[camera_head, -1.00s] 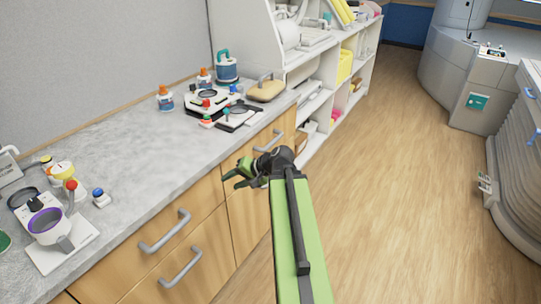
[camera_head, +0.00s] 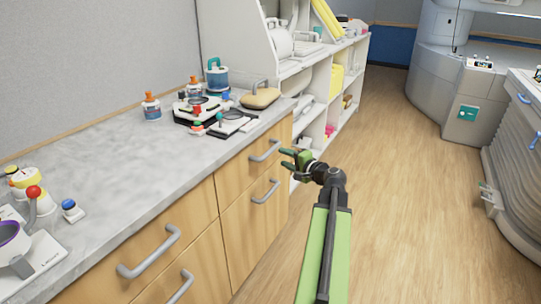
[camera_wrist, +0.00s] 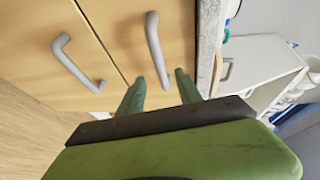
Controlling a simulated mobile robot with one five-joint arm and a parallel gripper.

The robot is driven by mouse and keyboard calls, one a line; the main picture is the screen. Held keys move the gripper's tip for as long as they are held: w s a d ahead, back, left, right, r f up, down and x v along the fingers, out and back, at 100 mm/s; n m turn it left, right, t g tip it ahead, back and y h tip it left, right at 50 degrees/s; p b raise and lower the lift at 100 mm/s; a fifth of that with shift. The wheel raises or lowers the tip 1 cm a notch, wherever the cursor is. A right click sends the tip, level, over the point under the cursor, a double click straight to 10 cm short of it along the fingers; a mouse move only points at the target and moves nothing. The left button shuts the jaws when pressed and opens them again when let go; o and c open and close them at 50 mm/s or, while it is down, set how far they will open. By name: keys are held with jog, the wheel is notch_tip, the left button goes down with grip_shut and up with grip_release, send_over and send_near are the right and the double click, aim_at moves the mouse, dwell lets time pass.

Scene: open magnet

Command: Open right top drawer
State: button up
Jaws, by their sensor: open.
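The right top drawer (camera_head: 233,174) is a closed wooden front under the grey counter, with a grey bar handle (camera_head: 265,151). My green gripper (camera_head: 285,158) is open and empty, just right of that handle in the head view. In the wrist view the top handle (camera_wrist: 154,45) runs toward the gap between my two fingertips (camera_wrist: 158,84). Its near end shows between them, but I cannot tell whether they touch it. The lower handle (camera_wrist: 75,62) is left of the fingers there.
The counter (camera_head: 130,185) carries bottles and lab devices (camera_head: 205,112). Another drawer handle (camera_head: 150,252) is at the lower left. White shelves (camera_head: 318,100) stand beyond the cabinet. The wooden floor (camera_head: 410,190) on the right is clear.

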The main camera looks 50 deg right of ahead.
aim_at(272, 152)
jog(key=b+x, duration=0.1)
jog(key=x, duration=0.8)
jog(key=shift+w+f, duration=0.1)
jog(key=shift+w, duration=0.25)
jog(key=shift+c, duration=0.3)
grip_shut()
dwell(0.4)
